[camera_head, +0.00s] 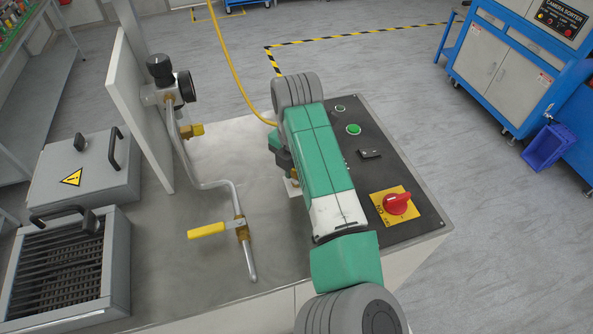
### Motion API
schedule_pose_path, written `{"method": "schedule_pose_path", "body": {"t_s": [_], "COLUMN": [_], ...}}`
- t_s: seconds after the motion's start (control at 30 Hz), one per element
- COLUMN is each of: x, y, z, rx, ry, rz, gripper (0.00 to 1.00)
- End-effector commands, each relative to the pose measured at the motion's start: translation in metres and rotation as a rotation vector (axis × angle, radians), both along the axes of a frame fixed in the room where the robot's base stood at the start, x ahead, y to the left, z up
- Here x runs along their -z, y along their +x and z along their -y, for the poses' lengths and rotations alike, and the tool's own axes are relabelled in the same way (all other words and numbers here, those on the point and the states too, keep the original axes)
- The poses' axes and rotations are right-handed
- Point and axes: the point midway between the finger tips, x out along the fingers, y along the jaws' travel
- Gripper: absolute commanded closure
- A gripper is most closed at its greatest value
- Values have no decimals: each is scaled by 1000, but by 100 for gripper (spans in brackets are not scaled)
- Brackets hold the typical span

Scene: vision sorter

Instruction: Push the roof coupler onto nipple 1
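A yellow hose (233,70) comes down from above and runs behind my green and grey arm. Its lower end, where the roof coupler may be, is hidden there. My gripper is mostly hidden beneath the arm; only a dark part (282,158) shows at its left side, above the bench top. The fingertips cannot be seen, nor whether they hold anything. A brass fitting (192,131) points right from the pipe below the regulator, left of my arm. No label is readable, so I cannot tell whether it is nipple 1.
A regulator (162,72) with a gauge sits at an upright panel (130,110). A bent pipe (205,184) with a yellow-handled valve (207,230) runs down the bench. A red knob (397,204) and a green button (353,129) are right of my arm. Bench between pipe and arm is clear.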

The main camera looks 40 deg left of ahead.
Motion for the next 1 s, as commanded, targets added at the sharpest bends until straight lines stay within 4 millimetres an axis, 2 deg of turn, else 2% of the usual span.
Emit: {"method": "schedule_pose_path", "body": {"t_s": [0.03, 0.1, 0.4, 0.47, 0.7, 0.8, 1.0], "x": [4, 4, 1, -7, -57, -70, -79], "y": [-1, -1, -1, 0, 1, 1, 1], "z": [0, 0, 0, 0, -1, -1, 0], "rx": [0, 0, 0, 0, 0, 0, 0], "ry": [-3, -3, -3, -3, 0, -1, 0], "rz": [-4, -4, -4, -2, 2, 1, 0], "gripper": [63, 51, 51, 51, 51, 51, 51]}}
